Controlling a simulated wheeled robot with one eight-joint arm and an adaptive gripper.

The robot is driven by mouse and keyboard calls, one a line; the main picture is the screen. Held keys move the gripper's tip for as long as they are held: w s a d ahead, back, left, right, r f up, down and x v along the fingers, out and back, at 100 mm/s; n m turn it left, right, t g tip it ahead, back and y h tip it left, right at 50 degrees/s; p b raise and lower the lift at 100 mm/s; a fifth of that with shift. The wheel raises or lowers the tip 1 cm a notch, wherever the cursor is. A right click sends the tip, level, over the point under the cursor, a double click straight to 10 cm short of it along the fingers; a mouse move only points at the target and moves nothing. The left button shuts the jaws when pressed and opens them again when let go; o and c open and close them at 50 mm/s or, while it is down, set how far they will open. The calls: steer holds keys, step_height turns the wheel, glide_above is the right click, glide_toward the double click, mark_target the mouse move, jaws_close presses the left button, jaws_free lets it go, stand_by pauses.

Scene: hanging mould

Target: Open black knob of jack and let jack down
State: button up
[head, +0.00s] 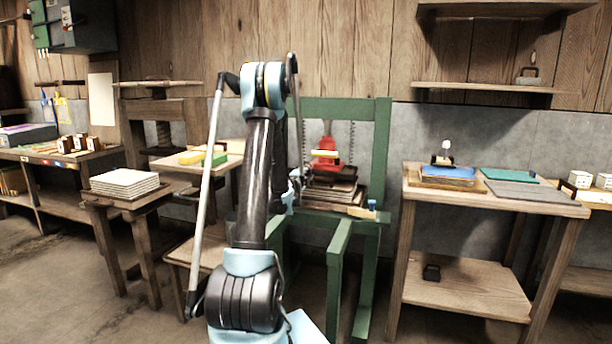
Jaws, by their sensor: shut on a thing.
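The red jack (327,148) stands in the green press frame (381,140), above a stack of dark plates (332,188). A pale yellow bar (325,155) crosses in front of the jack. I cannot make out the black knob in this view. My gripper (296,183) is mostly hidden behind my own arm, at the left side of the press beside the stack. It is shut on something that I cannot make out.
A wooden table (520,203) with a blue book-like block (447,172) and flat sheets stands to the right. A small stand with stacked white tiles (124,183) is at the left. Green press legs (338,270) stand in front. Floor at the lower left is clear.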

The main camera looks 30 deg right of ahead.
steer(key=n, duration=0.5)
stand_by(0.5)
steer(key=o, duration=1.1)
steer(key=shift+w, duration=0.1)
steer(key=shift+a, duration=0.1)
steer(key=v, duration=1.1)
steer(key=shift+s+a+f, duration=0.15)
steer(key=shift+s+a, duration=0.1)
steer(key=shift+s, duration=0.1)
